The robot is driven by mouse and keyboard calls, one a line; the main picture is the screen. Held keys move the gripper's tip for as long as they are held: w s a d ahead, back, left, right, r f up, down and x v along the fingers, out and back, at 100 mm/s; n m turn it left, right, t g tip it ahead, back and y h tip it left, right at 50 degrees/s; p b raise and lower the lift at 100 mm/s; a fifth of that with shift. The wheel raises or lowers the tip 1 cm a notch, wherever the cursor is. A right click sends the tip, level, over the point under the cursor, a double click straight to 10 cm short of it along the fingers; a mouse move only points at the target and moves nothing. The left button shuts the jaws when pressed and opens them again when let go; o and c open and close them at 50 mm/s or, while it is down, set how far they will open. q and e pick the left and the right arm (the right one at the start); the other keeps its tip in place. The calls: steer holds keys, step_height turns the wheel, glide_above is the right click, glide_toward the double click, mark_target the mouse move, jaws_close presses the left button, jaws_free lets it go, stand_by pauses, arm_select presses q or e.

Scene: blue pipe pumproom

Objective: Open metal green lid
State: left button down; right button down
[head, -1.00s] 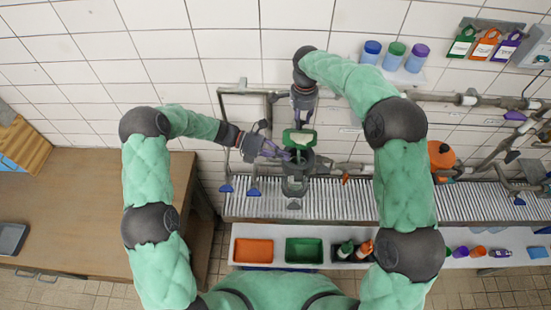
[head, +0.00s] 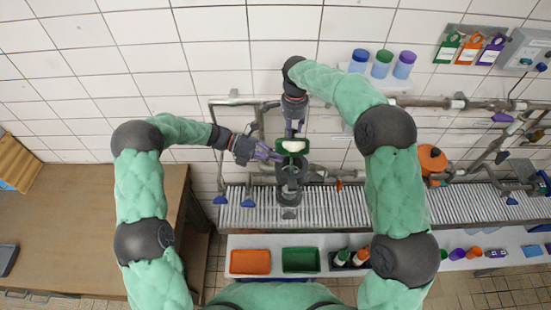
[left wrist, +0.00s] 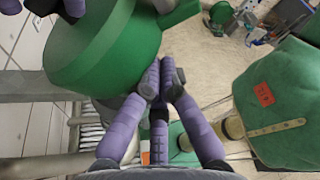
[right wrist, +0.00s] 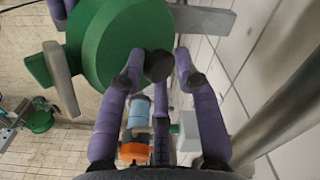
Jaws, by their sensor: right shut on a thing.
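The metal green lid (head: 292,147) sits at the top of a dark upright pipe (head: 289,185) in the head view. My right gripper (head: 292,128) comes down from above and is shut on the lid's far side. In the right wrist view the lid (right wrist: 118,40) is a thick green disc against the fingers. My left gripper (head: 274,155) points at the lid from the left. In the left wrist view its fingers (left wrist: 160,82) are drawn together beside the lid's rim (left wrist: 108,50), with nothing seen between them. I cannot tell whether the lid touches the pipe.
A grey ribbed rack (head: 340,207) and pipework (head: 440,103) run along the tiled wall. Below are an orange tray (head: 250,262) and a green tray (head: 300,260). An orange round vessel (head: 432,159) is at right. The brown table (head: 90,225) at left is mostly clear.

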steer(key=c, duration=0.9)
jaws_free()
steer(key=shift+s+a+f, duration=0.15)
steer(key=shift+s+f, duration=0.25)
steer(key=shift+f, duration=0.1)
arm_select(q)
steer(key=shift+w+a+r, duration=0.1)
steer(key=shift+w+r, duration=0.2)
steer(key=shift+w, duration=0.15)
arm_select(e)
steer(key=shift+w, duration=0.1)
arm_select(q)
steer(key=shift+s, duration=0.1)
arm_select(e)
steer(key=shift+w+r, duration=0.15)
steer(key=shift+r, duration=0.1)
arm_select(q)
steer(key=shift+f, duration=0.1)
arm_select(e)
steer(key=shift+r, duration=0.1)
